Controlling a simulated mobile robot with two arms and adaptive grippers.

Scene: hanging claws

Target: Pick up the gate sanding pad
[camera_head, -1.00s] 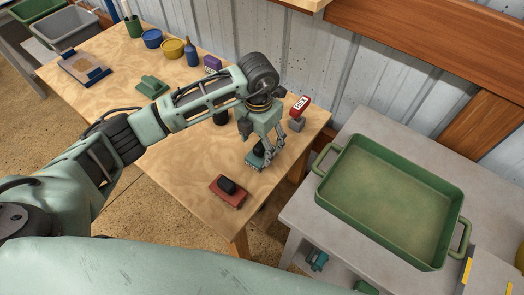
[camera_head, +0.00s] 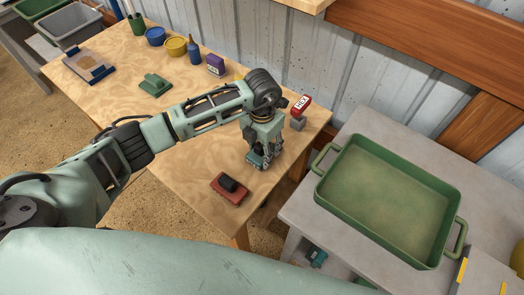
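A teal sanding pad (camera_head: 255,166) lies on the wooden table near its right end, mostly hidden by my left gripper (camera_head: 262,159). The gripper points down over the pad with its fingers low around it. I cannot tell whether the fingers are closed on it. A red-brown pad with a black grip (camera_head: 229,188) lies apart, nearer the front edge. A green block-like pad (camera_head: 155,84) lies farther left on the table. I cannot tell from markings which is the gate sanding pad. My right gripper is not in view.
A large empty green tray (camera_head: 385,205) stands on the grey bench at right. A red sign on a grey block (camera_head: 300,112) is close behind my gripper. Blue and yellow tins, a bottle and a purple box (camera_head: 215,64) line the table's back.

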